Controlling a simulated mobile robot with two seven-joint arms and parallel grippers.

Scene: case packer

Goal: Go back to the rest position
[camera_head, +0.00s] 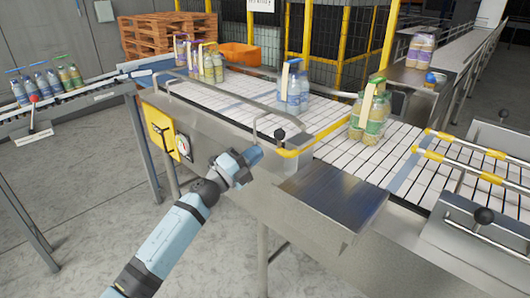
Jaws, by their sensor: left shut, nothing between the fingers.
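My left gripper (254,155) is at the end of the blue and black arm that comes up from the bottom left. It is shut and empty, close to the near side of the conveyor (230,102), just left of a black knob (280,134). Whether it touches the machine's side I cannot tell. My right gripper is not in view.
Bottle packs stand on the conveyor, among them a green one (368,122) and a blue one (292,92). A dark metal plate (332,195) and yellow-sleeved rails (465,145) lie right of my gripper. Grey floor (90,195) is open at the left.

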